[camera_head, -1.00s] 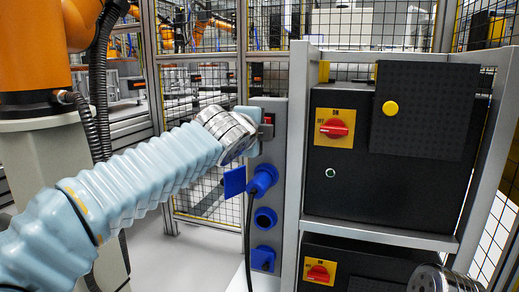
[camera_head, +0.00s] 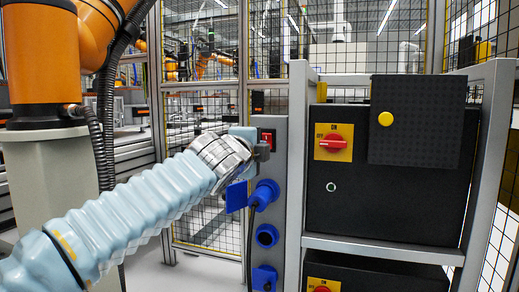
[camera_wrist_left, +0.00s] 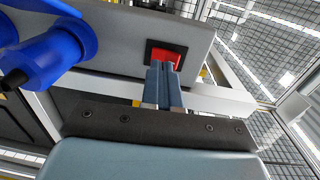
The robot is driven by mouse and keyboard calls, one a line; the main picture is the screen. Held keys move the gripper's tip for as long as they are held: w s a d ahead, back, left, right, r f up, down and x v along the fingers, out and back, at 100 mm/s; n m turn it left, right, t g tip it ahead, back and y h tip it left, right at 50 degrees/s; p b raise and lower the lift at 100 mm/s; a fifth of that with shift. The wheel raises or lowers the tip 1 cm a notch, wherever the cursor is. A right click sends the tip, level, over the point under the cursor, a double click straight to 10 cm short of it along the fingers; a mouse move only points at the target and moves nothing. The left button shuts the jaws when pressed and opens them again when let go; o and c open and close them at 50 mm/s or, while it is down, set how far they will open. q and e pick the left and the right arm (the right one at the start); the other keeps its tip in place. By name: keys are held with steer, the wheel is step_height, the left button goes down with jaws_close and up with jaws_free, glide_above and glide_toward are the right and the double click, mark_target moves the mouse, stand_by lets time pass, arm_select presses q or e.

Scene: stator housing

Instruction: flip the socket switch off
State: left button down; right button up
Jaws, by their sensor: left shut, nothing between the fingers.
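The socket switch, a red rocker in a dark frame (camera_head: 267,137), sits at the top of a grey upright panel (camera_head: 280,215) in the head view. It also shows as a red face in the left wrist view (camera_wrist_left: 168,55). My left gripper (camera_head: 262,150) is just below and in front of it. In the wrist view its two fingers (camera_wrist_left: 162,68) are together and empty, their tips overlapping the lower edge of the red rocker. I cannot tell whether they touch it. My right gripper is out of view.
Below the switch are a blue socket with a blue plug and black cable (camera_head: 264,193), a blue open flap (camera_head: 236,197) and more blue sockets. A black cabinet (camera_head: 400,215) with a red rotary switch (camera_head: 334,143) stands right. An orange robot (camera_head: 42,75) stands left.

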arm_select(q)
steer(key=b+v, duration=0.2)
steer(key=v, duration=0.8)
steer(key=shift+s+b, duration=0.35)
steer(key=shift+s, duration=0.05)
steer(key=shift+a+r, duration=0.1)
steer(key=shift+a, duration=0.05)
